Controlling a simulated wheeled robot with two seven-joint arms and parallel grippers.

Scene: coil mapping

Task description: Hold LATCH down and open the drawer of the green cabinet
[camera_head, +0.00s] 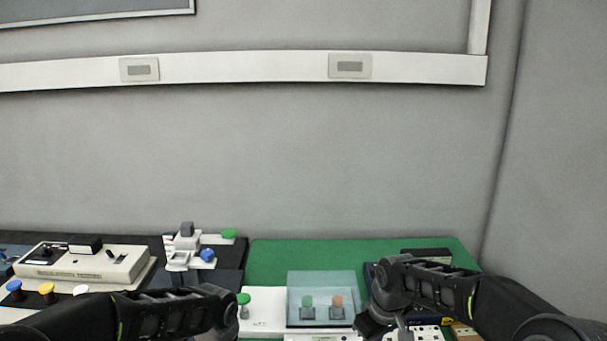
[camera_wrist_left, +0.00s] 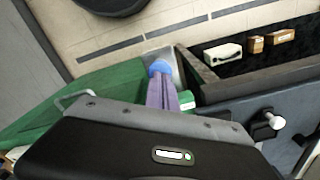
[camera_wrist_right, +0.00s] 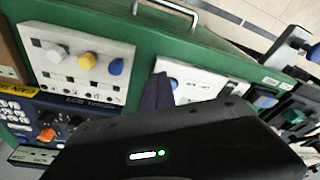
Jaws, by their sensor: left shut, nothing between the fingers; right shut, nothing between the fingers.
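The green cabinet shows in the left wrist view as a green surface (camera_wrist_left: 35,117) with a pale bar handle (camera_wrist_left: 70,98). In the right wrist view a green face (camera_wrist_right: 110,20) carries a metal handle (camera_wrist_right: 168,10). My left gripper (camera_wrist_left: 160,82) is shut and empty, its tips at a round blue cap (camera_wrist_left: 160,67); I cannot tell if they touch. My right gripper (camera_wrist_right: 158,80) is shut and empty, its dark fingers beside a white labelled box (camera_wrist_right: 193,85). I can read no LATCH label. In the head view both fingertips are hidden.
A panel with white, yellow and blue knobs (camera_wrist_right: 80,65) and a keypad unit (camera_wrist_right: 20,112) lie near my right gripper. A clear cover (camera_head: 320,283) over two buttons stands between my arms.

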